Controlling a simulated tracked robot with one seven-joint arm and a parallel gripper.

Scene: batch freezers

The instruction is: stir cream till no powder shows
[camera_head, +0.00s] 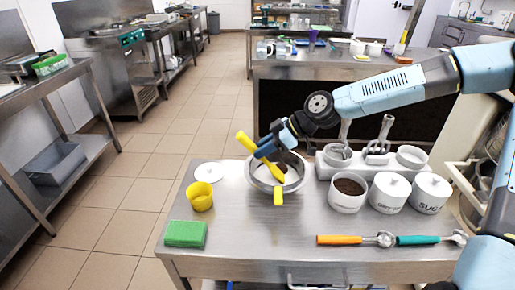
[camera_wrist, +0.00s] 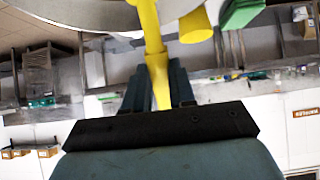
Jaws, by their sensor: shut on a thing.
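A metal bowl (camera_head: 251,182) with a yellow grip at its front stands on the steel table. My gripper (camera_head: 277,148) is shut on a yellow stirring tool (camera_head: 243,139), held tilted above the bowl, its upper end pointing up and left. In the wrist view the tool (camera_wrist: 150,30) runs between my two dark fingers (camera_wrist: 158,88). The tool's lower end reaches towards the bowl opening; I cannot tell how deep it sits. Something dark shows inside the bowl, but my gripper and the tool partly hide it.
A yellow cup (camera_head: 200,197), green sponge (camera_head: 185,234) and white disc (camera_head: 209,172) lie left of the bowl. A pot of dark powder (camera_head: 348,203), lidded white jars (camera_head: 389,194) and a white holder (camera_head: 325,169) stand right. Orange- and teal-handled scoops (camera_head: 342,240) lie in front.

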